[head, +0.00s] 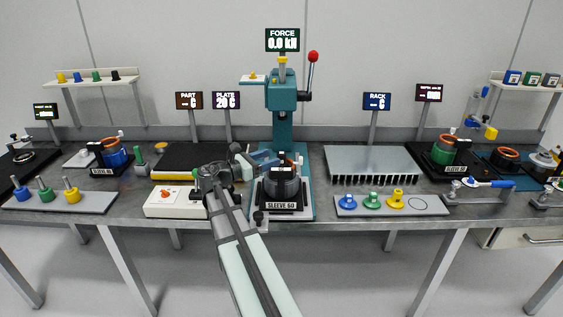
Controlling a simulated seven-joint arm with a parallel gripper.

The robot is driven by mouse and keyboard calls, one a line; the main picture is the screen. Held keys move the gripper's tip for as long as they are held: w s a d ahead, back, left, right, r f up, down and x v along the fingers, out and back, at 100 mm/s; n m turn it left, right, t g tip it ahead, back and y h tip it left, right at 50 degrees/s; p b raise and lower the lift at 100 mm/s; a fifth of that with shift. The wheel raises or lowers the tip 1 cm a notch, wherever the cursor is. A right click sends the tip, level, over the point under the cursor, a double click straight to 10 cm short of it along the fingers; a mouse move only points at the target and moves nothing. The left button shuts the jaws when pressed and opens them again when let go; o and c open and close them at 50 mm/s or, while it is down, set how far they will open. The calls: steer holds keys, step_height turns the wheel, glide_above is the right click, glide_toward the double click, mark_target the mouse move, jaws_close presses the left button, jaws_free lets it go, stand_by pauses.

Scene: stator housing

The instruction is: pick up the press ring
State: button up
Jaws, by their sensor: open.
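My gripper (291,161) is at the teal press (281,119), just above a dark round housing (282,187) on the press base. The fingers are small here and partly merge with the press behind them; they are open. A plate marked "SLEEVE 60" is at the front of the housing. No part is labelled as the press ring.
A finned rack (372,161) stands behind the tray. A black-topped plate (187,158) and a white control box (173,202) are left of my arm. Housings with orange tops stand at left (112,153) and right (444,150). The press lever (310,75) has a red knob.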

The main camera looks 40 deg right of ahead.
mark_target(282, 156)
steer(key=shift+s+d+f, duration=0.1)
steer(key=shift+s+d, duration=0.15)
steer(key=shift+d, duration=0.65)
steer(key=shift+s+d+f, duration=0.1)
steer(key=shift+s+d, duration=0.1)
steer(key=shift+d, duration=0.75)
steer(key=shift+s+d+f, duration=0.1)
steer(key=shift+s+d, duration=0.15)
steer(key=shift+d, duration=0.65)
jaws_close()
